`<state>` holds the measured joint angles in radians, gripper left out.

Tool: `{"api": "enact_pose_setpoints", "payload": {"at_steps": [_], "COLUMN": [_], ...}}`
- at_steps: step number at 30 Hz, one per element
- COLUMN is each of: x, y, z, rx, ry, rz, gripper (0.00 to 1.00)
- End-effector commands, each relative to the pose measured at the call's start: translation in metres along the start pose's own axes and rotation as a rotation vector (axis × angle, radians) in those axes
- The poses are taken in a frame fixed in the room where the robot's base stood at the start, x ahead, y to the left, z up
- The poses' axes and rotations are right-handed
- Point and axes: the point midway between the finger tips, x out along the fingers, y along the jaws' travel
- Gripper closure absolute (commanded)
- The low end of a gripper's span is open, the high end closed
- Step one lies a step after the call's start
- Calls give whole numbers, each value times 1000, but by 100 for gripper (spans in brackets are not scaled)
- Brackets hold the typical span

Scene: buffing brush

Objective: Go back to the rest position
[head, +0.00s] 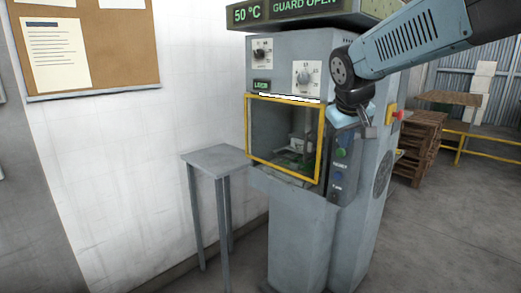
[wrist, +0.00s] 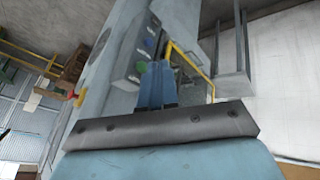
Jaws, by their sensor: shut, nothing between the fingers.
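My gripper (head: 368,130) is in front of the right side of the grey machine (head: 300,215), near the upper end of its button panel (head: 340,165). In the wrist view its two blue fingers (wrist: 156,80) are together with nothing between them, pointing toward the panel and the yellow frame. I cannot tell whether they touch the machine. My arm reaches in from the upper right. The machine's display (head: 290,8) reads 50 °C and GUARD OPEN. A yellow guard frame (head: 283,161) surrounds its opening, and a small pale fixture (head: 297,144) shows inside.
A narrow grey table (head: 215,159) stands left of the machine by the white wall. A red button (head: 398,115) on a yellow box sticks out at the machine's right side. Wooden pallets (head: 418,147) and a yellow rail stand farther right. The floor at right is clear.

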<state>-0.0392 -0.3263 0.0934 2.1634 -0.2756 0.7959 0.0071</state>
Motion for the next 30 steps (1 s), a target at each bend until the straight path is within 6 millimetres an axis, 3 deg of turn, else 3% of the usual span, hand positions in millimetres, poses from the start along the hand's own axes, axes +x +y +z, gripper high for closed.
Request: {"api": "enact_pose_setpoints", "payload": {"at_steps": [6, 15, 21, 30], "x": [-26, -42, -44, -44], "y": [-4, -23, -32, -33], "z": [73, 161, 189, 193], "rx": [116, 257, 304, 311], "ry": [-15, -29, -32, -34], "rz": [-45, -125, -158, -164], "gripper": [100, 100, 100, 100]}}
